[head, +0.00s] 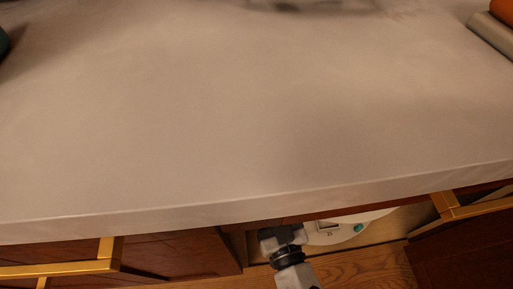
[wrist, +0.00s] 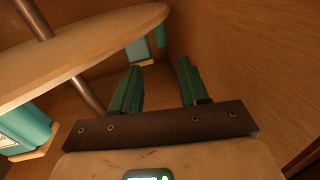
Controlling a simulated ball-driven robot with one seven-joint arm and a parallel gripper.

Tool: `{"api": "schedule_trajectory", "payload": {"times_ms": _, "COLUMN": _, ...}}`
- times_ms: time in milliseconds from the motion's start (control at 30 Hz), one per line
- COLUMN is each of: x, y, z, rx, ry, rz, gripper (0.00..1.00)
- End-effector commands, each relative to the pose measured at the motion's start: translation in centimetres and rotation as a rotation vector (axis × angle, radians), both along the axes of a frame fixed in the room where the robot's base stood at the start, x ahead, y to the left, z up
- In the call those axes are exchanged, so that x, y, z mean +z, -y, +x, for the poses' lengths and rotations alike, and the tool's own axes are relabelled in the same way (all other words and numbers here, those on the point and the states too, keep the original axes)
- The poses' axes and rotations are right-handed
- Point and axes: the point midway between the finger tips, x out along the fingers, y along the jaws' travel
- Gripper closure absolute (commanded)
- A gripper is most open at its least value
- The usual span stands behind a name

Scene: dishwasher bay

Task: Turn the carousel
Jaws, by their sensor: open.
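The carousel is in the wrist view, with a round wooden shelf (wrist: 90,52) at the upper left and a dark metal pole (wrist: 87,95) passing through it. My gripper (wrist: 159,70) is open, its two green fingers apart with nothing between them. The fingers are to the right of the pole and show below the shelf's rim in the picture. I cannot tell whether either finger touches the carousel. In the head view my arm reaches under the counter edge, and the fingers and the carousel cannot be made out there.
Teal containers (wrist: 24,128) show beside the shelf. A wooden cabinet wall (wrist: 240,60) stands close on the right. In the head view the counter (head: 240,120) covers the cabinet. Cabinet fronts with brass handles stand at the left (head: 107,250) and right (head: 445,205).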

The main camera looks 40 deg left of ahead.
Motion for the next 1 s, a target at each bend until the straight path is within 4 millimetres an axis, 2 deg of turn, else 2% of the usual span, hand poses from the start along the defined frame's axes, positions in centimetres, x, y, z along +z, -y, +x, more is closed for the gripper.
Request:
{"api": "schedule_trajectory", "payload": {"times_ms": 233, "x": -0.1, "y": -1.7, "z": 0.6, "rx": 0.012, "ry": 0.003, "rz": 0.003, "gripper": 0.56}}
{"api": "schedule_trajectory", "payload": {"times_ms": 700, "x": -0.1, "y": -8.2, "z": 4.8, "rx": 0.01, "ry": 0.002, "rz": 0.003, "gripper": 0.56}}
{"api": "schedule_trajectory", "payload": {"times_ms": 1000, "x": 0.0, "y": -9.4, "z": 5.5, "rx": 0.009, "ry": 0.001, "rz": 0.001, "gripper": 0.56}}
